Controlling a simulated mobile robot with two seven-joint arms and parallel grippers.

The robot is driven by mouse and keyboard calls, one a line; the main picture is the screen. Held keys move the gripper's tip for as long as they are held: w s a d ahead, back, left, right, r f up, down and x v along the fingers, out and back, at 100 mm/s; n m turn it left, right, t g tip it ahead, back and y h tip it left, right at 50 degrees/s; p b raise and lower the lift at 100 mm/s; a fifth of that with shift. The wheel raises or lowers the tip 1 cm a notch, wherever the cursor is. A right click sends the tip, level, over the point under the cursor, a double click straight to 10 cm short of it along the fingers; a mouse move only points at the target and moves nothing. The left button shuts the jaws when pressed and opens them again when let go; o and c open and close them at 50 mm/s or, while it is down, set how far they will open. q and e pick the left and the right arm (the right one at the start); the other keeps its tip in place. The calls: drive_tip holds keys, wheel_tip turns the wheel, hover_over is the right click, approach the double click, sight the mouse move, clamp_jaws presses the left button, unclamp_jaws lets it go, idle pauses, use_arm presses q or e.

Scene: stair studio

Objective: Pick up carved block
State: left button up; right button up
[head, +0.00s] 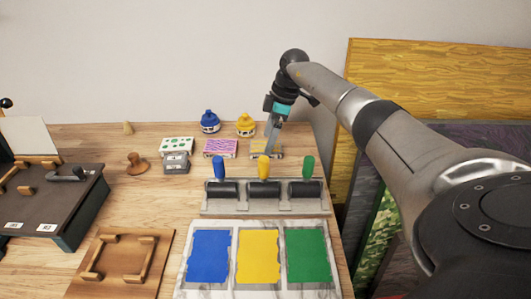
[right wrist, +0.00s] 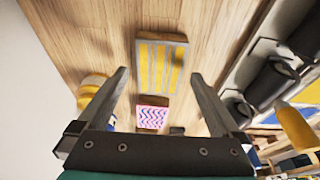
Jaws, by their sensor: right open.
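Three carved blocks lie in a row at the back of the wooden table. One has green dots (head: 176,145), one has pink and purple waves (head: 220,148), and one has yellow stripes (head: 272,152). My right gripper (head: 269,148) points down over the yellow striped block and partly covers it in the head view. In the right wrist view the gripper (right wrist: 160,73) is open and empty. The yellow striped block (right wrist: 161,66) shows between the fingertips' lines, apart from both fingers. The wavy block (right wrist: 152,117) lies beyond it. My left gripper is out of view.
A rack of rollers (head: 264,204) with coloured handles stands close in front of the blocks. Ink slabs (head: 258,256) lie nearer. Blue (head: 209,122) and yellow (head: 245,125) bottles stand behind. A grey block (head: 176,163) and wooden knob (head: 136,164) are at left.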

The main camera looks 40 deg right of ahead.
drive_tip(key=shift+x, duration=0.75)
drive_tip(key=shift+f, duration=0.3)
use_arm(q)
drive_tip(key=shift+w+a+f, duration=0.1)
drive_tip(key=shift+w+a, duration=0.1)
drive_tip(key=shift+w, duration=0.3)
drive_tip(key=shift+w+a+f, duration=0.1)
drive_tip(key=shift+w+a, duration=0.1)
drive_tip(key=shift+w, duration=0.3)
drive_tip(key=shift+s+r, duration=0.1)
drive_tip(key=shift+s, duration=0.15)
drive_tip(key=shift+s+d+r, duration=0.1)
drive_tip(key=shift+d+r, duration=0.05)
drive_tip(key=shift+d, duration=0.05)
use_arm(e)
drive_tip(key=shift+f, duration=0.25)
drive_tip(key=c, duration=1.3)
drive_tip(key=shift+r, duration=0.1)
drive_tip(key=shift+c, duration=0.2)
